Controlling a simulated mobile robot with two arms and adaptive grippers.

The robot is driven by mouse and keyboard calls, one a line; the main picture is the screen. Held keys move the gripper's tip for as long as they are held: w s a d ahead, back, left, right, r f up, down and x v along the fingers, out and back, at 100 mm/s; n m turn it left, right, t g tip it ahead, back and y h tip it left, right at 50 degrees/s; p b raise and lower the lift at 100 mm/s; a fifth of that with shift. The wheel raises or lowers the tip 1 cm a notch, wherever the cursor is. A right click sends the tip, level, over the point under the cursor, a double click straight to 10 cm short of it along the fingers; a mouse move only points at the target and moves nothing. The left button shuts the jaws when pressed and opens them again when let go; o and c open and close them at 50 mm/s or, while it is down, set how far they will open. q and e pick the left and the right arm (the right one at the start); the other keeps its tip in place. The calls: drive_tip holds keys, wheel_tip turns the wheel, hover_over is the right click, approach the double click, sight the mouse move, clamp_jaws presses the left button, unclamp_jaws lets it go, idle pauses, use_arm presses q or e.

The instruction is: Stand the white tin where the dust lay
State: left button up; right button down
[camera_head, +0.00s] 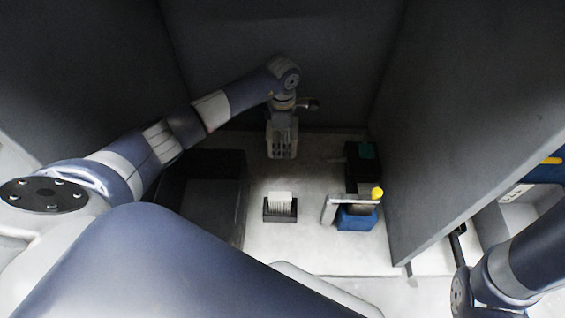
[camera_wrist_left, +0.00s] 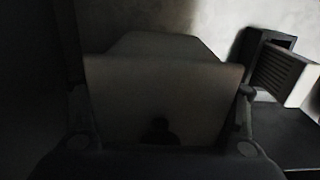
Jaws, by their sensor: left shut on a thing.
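My left gripper (camera_head: 283,150) points down over the pale worktop near the back wall. In the left wrist view a broad pale-grey thing in shadow, which looks like the white tin (camera_wrist_left: 165,95), fills the space between its fingers. The gripper is shut on it. In the head view the held thing is hard to tell apart from the gripper, and I cannot tell whether it touches the worktop (camera_head: 300,240). I see no dust on the bare surface. My right gripper is out of view; only part of that arm shows at the lower right.
A black holder with a white ribbed block (camera_head: 280,207) stands in the middle. To its right are a blue block (camera_head: 356,220) with a grey bracket and yellow knob (camera_head: 377,193), and a black box (camera_head: 358,170). A dark bin (camera_head: 212,205) stands left. Grey walls enclose the sides.

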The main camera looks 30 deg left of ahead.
sight(282, 132)
use_arm(q)
wheel_tip(282, 132, down, 9)
drive_tip(key=b, duration=0.6)
drive_tip(key=shift+r, duration=0.1)
drive_tip(key=o, duration=1.3)
wheel_tip(282, 132, up, 12)
drive_tip(key=p, duration=0.8)
